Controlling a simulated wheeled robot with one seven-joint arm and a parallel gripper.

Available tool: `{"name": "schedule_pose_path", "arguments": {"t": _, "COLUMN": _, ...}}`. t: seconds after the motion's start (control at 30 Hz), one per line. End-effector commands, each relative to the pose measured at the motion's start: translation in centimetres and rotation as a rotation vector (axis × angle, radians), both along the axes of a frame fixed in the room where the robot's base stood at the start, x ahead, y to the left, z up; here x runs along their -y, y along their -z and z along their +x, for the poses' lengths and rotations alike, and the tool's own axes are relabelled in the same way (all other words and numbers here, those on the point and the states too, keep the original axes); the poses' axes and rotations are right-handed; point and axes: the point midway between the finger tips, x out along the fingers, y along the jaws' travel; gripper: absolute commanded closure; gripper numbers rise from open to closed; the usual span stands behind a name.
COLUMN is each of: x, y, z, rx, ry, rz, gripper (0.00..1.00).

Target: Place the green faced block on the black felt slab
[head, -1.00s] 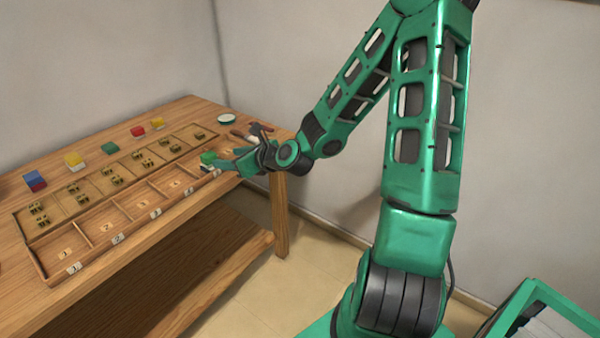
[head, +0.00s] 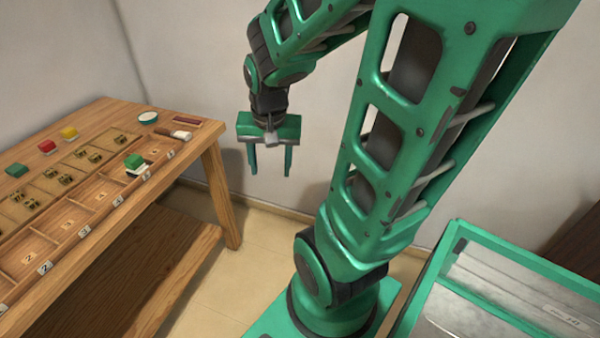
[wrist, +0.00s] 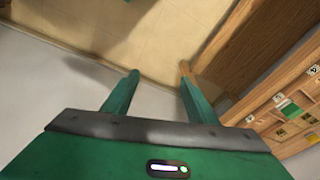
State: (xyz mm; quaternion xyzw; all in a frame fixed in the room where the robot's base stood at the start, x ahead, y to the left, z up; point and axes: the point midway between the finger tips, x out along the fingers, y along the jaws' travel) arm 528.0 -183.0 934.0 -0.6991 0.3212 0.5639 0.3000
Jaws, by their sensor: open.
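Another green block (head: 16,170) lies on the table behind the tray. My gripper (head: 270,173) is open and empty, pointing down, in the air to the right of the table.
Red (head: 47,146) and yellow (head: 69,133) blocks stand behind the tray. The floor beside the table is clear.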

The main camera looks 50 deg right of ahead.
Motion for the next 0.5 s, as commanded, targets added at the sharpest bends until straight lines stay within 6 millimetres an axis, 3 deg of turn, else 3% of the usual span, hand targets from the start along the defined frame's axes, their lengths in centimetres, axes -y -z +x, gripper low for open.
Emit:
{"name": "schedule_pose_path", "arguments": {"t": 0.1, "x": 0.1, "y": -2.2, "z": -4.8, "rx": -0.083, "ry": -0.148, "rz": 0.01, "gripper": 0.48}}
{"name": "schedule_pose_path", "arguments": {"t": 0.2, "x": -0.2, "y": -3.2, "z": -7.9, "rx": -0.136, "ry": -0.249, "rz": 0.042, "gripper": 0.48}}
{"name": "schedule_pose_path", "arguments": {"t": 0.33, "x": -0.7, "y": -3.9, "z": -10.3, "rx": -0.169, "ry": -0.331, "rz": 0.079, "gripper": 0.48}}
{"name": "schedule_pose_path", "arguments": {"t": 0.5, "x": -1.0, "y": -4.0, "z": -11.0, "rx": -0.181, "ry": -0.36, "rz": 0.094, "gripper": 0.48}}
